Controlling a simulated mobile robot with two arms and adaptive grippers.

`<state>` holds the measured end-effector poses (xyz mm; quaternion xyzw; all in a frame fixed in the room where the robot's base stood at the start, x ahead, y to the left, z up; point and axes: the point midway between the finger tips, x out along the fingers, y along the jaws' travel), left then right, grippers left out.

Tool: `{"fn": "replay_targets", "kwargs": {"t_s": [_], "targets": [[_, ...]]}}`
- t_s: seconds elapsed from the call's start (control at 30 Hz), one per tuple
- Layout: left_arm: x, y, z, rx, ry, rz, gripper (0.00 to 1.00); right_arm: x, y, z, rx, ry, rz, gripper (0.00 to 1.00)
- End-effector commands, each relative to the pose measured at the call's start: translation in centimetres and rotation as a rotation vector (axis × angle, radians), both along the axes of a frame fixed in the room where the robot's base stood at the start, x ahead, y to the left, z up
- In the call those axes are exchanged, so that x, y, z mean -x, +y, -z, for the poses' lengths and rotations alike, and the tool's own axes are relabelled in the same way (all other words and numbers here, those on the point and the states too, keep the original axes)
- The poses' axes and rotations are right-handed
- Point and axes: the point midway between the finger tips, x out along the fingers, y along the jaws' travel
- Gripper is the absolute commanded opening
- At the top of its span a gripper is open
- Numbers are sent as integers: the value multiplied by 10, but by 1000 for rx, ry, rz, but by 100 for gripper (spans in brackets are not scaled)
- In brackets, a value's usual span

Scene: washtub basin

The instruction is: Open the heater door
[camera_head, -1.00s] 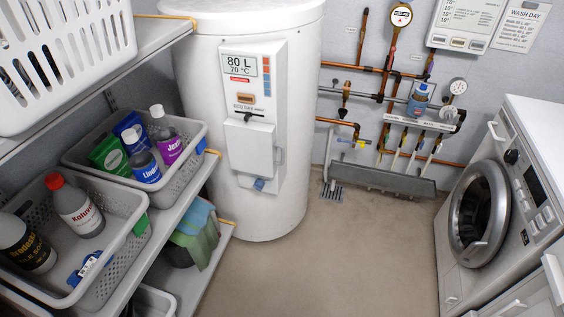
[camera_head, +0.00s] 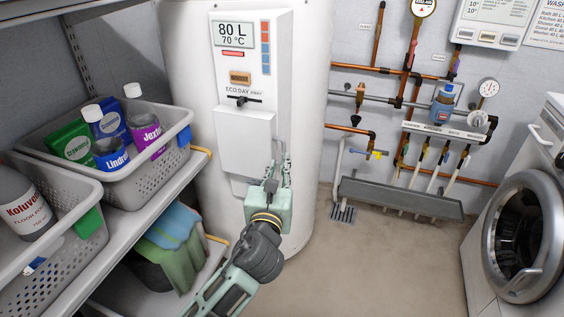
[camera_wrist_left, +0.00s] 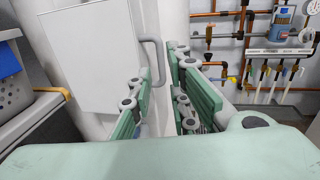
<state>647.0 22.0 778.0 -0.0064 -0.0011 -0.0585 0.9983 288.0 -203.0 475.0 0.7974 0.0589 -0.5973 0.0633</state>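The white water heater (camera_head: 182,70) stands at the back, with a control panel and display on its front. Its small white door (camera_head: 243,138) looks shut against the panel; it also fills the left of the left wrist view (camera_wrist_left: 90,50). The door's grey bar handle (camera_wrist_left: 158,60) runs down its right edge; my gripper mostly hides it in the head view. My left gripper (camera_head: 278,170) is at the door's right edge. In the left wrist view its green fingers (camera_wrist_left: 160,75) are apart, with the handle showing between and beyond them. I cannot tell whether they touch it. My right gripper is not in view.
Shelves on the left hold grey baskets (camera_head: 140,185) of bottles and boxes, close to my left arm. A washing machine (camera_head: 480,260) stands at the right. Copper pipes (camera_head: 370,70) and a grey trough (camera_head: 400,198) line the back wall. The middle floor is clear.

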Motion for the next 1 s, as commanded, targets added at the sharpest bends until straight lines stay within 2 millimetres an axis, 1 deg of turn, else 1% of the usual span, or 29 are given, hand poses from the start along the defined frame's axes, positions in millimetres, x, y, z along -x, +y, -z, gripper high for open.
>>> {"fn": "replay_targets", "kwargs": {"t_s": [0.03,0.2,0.3,0.4,0.5,0.73,0.9,0.93,1.0], "targets": [[-10,-1,0,1,-1,-1,17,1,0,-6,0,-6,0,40],[-37,-5,1,3,0,0,17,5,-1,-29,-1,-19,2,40],[-49,-6,2,3,1,0,17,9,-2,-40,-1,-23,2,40],[-57,-7,1,4,2,1,17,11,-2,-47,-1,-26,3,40],[-60,-7,1,5,3,1,17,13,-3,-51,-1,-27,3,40],[-60,-7,1,5,4,1,17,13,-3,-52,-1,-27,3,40],[-60,-7,1,5,4,1,2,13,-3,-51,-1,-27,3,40],[-60,-7,1,5,4,1,0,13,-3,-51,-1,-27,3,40],[-60,-7,1,5,4,1,0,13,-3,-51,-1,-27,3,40]]}}
